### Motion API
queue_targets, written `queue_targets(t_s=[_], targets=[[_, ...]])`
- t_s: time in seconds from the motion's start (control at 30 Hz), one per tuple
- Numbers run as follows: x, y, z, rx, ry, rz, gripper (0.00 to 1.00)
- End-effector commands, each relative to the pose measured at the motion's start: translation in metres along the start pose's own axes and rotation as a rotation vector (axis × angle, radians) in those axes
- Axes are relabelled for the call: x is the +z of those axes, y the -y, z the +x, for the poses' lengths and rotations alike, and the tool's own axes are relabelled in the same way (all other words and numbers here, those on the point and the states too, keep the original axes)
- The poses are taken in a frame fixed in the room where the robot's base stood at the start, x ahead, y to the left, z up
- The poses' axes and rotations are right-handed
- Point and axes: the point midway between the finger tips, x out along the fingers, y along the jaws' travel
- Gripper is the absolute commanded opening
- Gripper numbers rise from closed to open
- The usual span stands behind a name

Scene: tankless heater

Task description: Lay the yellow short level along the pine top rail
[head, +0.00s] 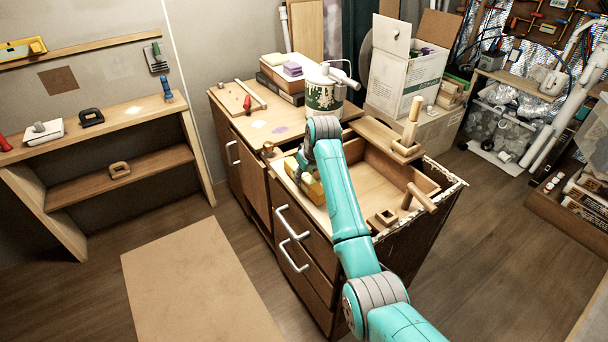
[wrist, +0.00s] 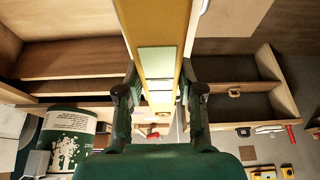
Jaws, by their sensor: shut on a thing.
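My gripper (head: 302,170) is at the near left side of the wooden cabinet in the head view, partly hidden by my arm. The yellow level (head: 313,190) shows just below it. In the wrist view, my gripper (wrist: 159,92) is shut on the yellow level (wrist: 160,25), with a finger on each side. The level runs away from the camera between the fingers, its pale window facing up. I cannot tell whether it touches the cabinet. A narrow pine rail (head: 100,46) runs along the left wall in the head view.
Another yellow tool (head: 22,48) lies at the rail's left end. The cabinet (head: 272,200) holds an open compartment with loose wooden pieces. A green-and-white can (head: 322,95) stands behind my gripper. A pine workbench (head: 130,107) stands left. Floor around the tan mat (head: 200,280) is clear.

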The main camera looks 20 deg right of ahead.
Motion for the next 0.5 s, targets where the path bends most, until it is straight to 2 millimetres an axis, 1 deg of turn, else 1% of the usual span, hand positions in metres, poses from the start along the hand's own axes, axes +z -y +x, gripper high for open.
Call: queue_targets(t_s=[0.5], targets=[[0.0021, -0.0001, 0.0055, 0.0, 0.0, 0.0, 0.0]])
